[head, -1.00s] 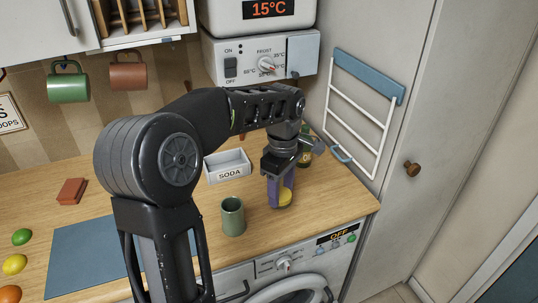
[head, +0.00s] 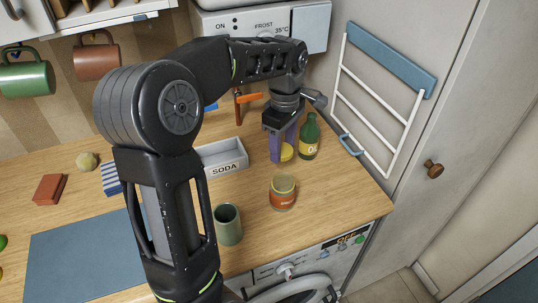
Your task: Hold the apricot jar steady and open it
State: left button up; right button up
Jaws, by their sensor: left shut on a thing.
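A small jar (head: 283,194) with an orange-red label stands upright on the wooden worktop, right of a green cup. Its top is a pale yellowish round. I cannot tell whether that is a lid or an open mouth, and I cannot read the label. My left gripper (head: 282,149) points down behind the jar, apart from it, beside a green bottle. Its purple fingers are shut on a yellow round piece (head: 288,153), partly hidden by them. My right gripper is not in view.
The green bottle (head: 309,139) stands close to the right of my left gripper. A grey SODA tray (head: 222,156) is to its left. The green cup (head: 228,226) is near the front edge. A blue mat (head: 85,250) lies at left; a white rack (head: 375,105) is at right.

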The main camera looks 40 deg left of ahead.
pick_arm(q)
notch_tip(320, 180, down, 6)
jog(key=shift+a+f+p, duration=0.1)
jog(key=shift+f+p, duration=0.1)
jog(key=shift+p, duration=0.25)
notch_tip(320, 180, down, 3)
jog(key=shift+r+p, duration=0.15)
jog(key=shift+p, duration=0.15)
jog(key=shift+f, duration=0.5)
jog(key=shift+f, duration=0.1)
jog(key=o, duration=1.3)
